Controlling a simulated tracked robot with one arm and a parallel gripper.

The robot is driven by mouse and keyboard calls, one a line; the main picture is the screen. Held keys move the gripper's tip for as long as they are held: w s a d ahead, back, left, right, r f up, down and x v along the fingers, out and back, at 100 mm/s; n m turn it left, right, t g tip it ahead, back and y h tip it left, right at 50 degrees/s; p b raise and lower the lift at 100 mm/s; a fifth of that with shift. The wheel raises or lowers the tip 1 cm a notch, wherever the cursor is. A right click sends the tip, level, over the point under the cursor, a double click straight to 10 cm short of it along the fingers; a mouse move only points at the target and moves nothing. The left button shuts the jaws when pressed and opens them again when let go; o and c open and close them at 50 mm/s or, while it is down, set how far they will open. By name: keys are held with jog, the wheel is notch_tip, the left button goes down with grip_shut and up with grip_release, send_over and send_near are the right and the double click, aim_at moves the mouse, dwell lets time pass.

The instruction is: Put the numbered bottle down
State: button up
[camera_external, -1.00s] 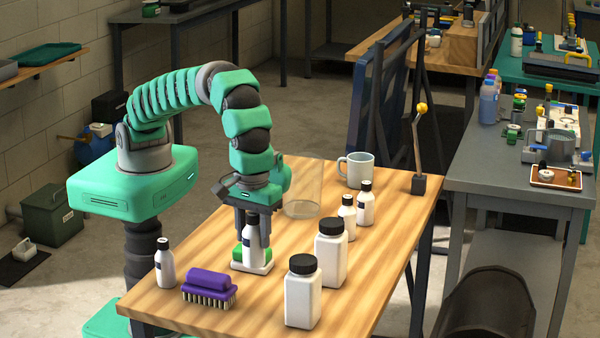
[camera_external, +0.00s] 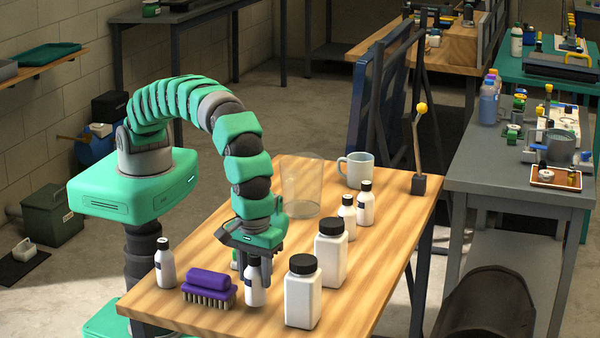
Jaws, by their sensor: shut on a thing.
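My gripper (camera_external: 256,273) is shut on a small white bottle (camera_external: 255,296) with a black cap and a dark label. The bottle is upright between the purple brush (camera_external: 208,286) and a large white bottle (camera_external: 303,298). I cannot tell whether its base touches the wooden table (camera_external: 190,318). No number is readable on it. Similar small bottles stand upright: one at the left edge (camera_external: 165,266) and two at the back, one (camera_external: 347,215) beside another (camera_external: 366,207).
A second large white bottle (camera_external: 330,254) stands right of my gripper. A clear container (camera_external: 301,185), a mug (camera_external: 357,168) and a stand with a yellow knob (camera_external: 419,150) are at the back. A green-topped thing (camera_external: 235,258) is mostly hidden behind my gripper. The table's right side is clear.

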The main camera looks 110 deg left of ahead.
notch_tip(320, 180, down, 2)
jog(key=shift+r, duration=0.1)
jog(key=o, duration=1.1)
jog(key=shift+c, duration=0.2)
notch_tip(320, 180, up, 12)
jog(key=shift+p, duration=0.6)
jog(key=shift+r, duration=0.1)
